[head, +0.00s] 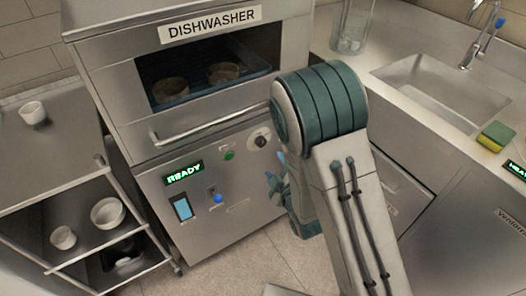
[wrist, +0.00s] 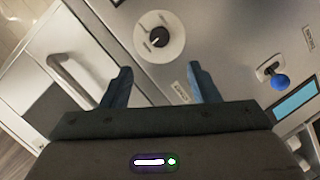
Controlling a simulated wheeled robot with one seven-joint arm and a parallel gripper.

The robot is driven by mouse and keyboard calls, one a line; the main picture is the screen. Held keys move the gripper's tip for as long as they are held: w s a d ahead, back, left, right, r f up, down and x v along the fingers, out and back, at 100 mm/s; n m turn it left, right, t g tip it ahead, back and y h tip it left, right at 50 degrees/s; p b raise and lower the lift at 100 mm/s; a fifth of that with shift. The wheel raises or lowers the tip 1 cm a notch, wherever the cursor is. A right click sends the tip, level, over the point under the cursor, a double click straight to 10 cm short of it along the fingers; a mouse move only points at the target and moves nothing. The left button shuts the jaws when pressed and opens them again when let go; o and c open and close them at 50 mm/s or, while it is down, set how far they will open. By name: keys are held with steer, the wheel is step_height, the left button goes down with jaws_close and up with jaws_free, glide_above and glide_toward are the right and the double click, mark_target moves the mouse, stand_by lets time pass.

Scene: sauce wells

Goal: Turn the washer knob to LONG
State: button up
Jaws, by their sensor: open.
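The washer knob (wrist: 159,37) is a black dial on a round pale plate with small markings. I cannot read which marking it points to. It also shows in the head view (head: 261,141) on the steel panel of the dishwasher (head: 215,125), left of my arm. My gripper (wrist: 160,75) is open and empty. In the wrist view its two blue fingers stand apart below the dial, and the dial lies beyond the gap between them. In the head view my arm partly hides the gripper (head: 275,170).
A blue-tipped switch (head: 217,198), a green button (head: 229,155) and a lit READY display (head: 184,173) share the panel. The door handle (head: 212,126) sticks out above. A shelf rack (head: 75,240) with white bowls stands left. A sink (head: 440,85) is at right.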

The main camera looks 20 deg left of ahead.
mark_target(262, 143)
steer(key=shift+w+a+f+b, duration=0.35)
steer(key=shift+w+b, duration=0.15)
steer(key=shift+b, duration=2.2)
steer(key=x, duration=1.1)
steer(key=shift+r, duration=0.25)
steer(key=c, duration=1)
